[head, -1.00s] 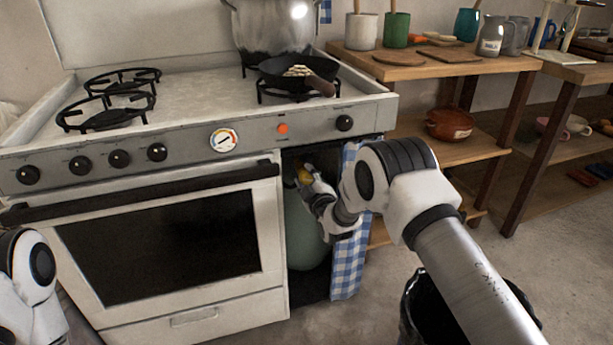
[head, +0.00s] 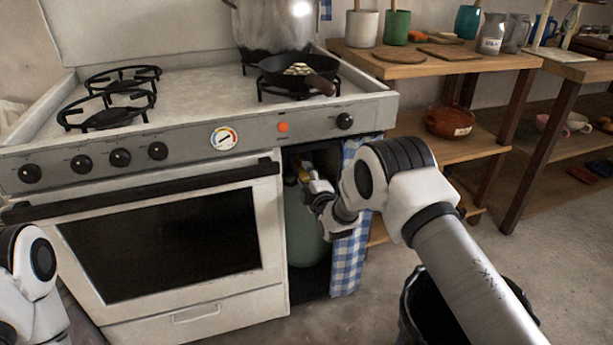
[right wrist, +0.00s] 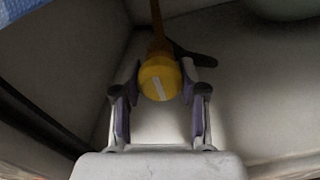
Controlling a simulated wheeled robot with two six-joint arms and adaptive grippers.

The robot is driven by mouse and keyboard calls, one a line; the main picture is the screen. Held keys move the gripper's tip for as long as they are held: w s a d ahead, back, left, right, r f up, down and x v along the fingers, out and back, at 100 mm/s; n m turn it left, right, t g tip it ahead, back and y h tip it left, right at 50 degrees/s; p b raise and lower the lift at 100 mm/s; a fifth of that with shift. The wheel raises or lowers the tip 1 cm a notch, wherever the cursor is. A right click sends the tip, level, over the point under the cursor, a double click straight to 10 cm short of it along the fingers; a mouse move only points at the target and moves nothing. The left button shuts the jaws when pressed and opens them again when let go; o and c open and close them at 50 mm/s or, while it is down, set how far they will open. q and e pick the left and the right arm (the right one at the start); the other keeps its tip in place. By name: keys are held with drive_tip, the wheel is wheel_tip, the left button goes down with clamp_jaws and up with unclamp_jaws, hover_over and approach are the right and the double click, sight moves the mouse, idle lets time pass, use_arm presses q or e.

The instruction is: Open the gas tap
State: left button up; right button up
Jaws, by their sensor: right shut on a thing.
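The gas tap is a yellow round knob (right wrist: 160,80) with a pale stripe across its face, standing close to upright in the right wrist view. It also shows small and partly hidden in the head view (head: 304,174), inside the open compartment right of the oven. My right gripper (right wrist: 158,100) has a finger on each side of the knob and is shut on it. A brownish pipe (right wrist: 157,22) runs up behind the knob, with a dark lever-like piece (right wrist: 195,57) beside it. A green gas bottle (head: 304,238) stands in the compartment. My left gripper is out of view.
The white stove (head: 190,220) borders the compartment on the left. A blue checked curtain (head: 347,265) hangs at its right edge. A black bin (head: 425,310) stands on the floor under my right arm. A pan (head: 285,72) sits on the hob.

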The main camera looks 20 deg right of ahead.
drive_tip(key=o, duration=1.1)
drive_tip(key=shift+o, duration=0.2)
drive_tip(key=s, duration=1.2)
drive_tip(key=shift+d, duration=0.15)
